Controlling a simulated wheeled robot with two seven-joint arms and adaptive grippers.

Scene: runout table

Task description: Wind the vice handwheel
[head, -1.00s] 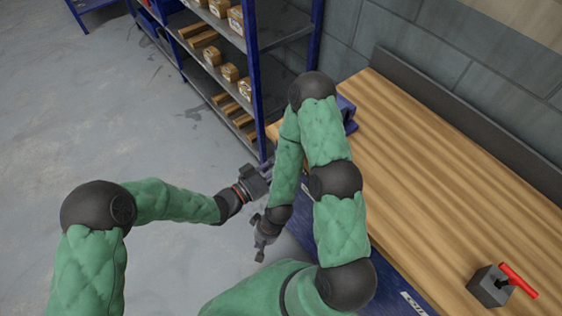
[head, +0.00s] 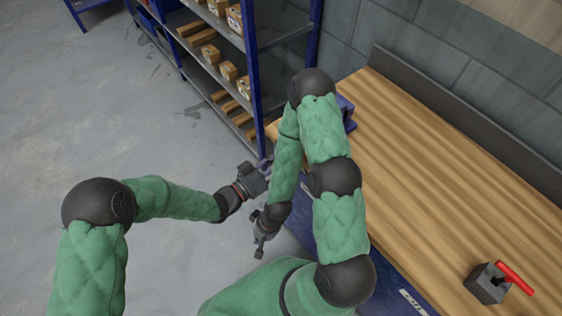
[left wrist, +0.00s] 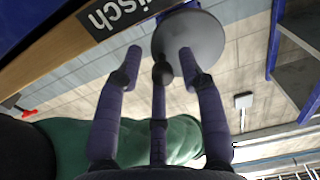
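In the left wrist view, a grey round disc (left wrist: 190,40), which looks like the vice handwheel, is just beyond my left fingertips. My left gripper (left wrist: 160,58) has its three fingers spread open, pointing at the disc. Whether they touch it I cannot tell. The blue vice (head: 346,112) on the bench is mostly hidden behind my right arm. My right gripper (head: 261,246) hangs low in front of the bench; its fingers are too small to read.
The wooden bench (head: 440,170) is mostly bare. A dark block with a red lever (head: 488,284) sits at its near right. A blue shelf rack (head: 252,75) with boxes stands behind my left gripper. Open grey floor (head: 100,130) lies to the left.

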